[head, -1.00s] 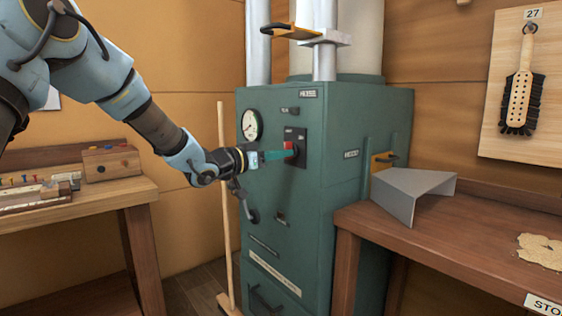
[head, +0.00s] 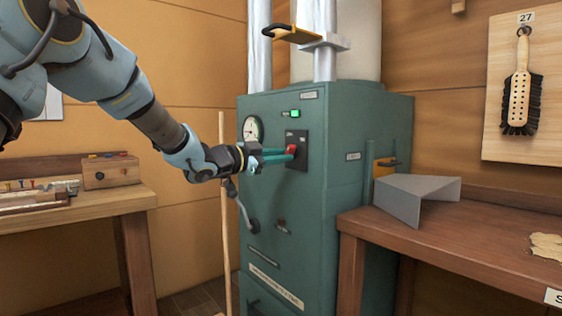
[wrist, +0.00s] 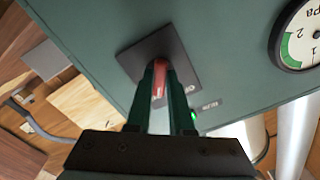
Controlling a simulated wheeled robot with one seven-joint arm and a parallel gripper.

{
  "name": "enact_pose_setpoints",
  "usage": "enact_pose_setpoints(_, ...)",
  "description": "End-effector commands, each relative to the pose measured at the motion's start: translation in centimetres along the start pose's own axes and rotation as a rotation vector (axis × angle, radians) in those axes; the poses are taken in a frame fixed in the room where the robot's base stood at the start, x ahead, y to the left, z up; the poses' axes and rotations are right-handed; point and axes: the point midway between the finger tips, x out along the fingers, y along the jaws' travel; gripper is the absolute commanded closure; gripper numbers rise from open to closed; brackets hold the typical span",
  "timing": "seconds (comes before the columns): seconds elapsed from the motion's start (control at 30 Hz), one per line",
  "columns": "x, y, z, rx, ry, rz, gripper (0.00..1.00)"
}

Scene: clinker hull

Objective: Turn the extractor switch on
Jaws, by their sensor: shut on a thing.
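The extractor is a green cabinet (head: 335,230) in the middle of the head view. Its red switch handle (head: 291,149) sits on a black plate (head: 303,140) on the front face. A small lamp (head: 295,113) above the plate is lit green; it also glows in the wrist view (wrist: 194,116). My gripper (head: 284,154) reaches in from the left, its green fingers at the switch. In the wrist view the fingers are shut on the red handle (wrist: 160,80), one on each side, hiding part of it.
A pressure gauge (head: 252,129) is left of the switch. A broom handle (head: 223,230) stands left of the cabinet. A wooden bench (head: 450,240) with a grey angled metal piece (head: 415,198) is at right. Another bench (head: 110,203) stands at left.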

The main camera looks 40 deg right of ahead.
Motion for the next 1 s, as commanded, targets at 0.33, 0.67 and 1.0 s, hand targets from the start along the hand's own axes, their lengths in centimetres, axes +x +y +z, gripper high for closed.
enact_pose_setpoints(0.33,-0.03,0.01,0.07,0.025,-0.002,0.001,1.00)
enact_pose_setpoints(0.67,-0.03,0.00,0.06,0.024,-0.002,0.001,0.65)
enact_pose_setpoints(1.0,-0.01,0.00,0.02,0.023,-0.001,0.000,0.50)
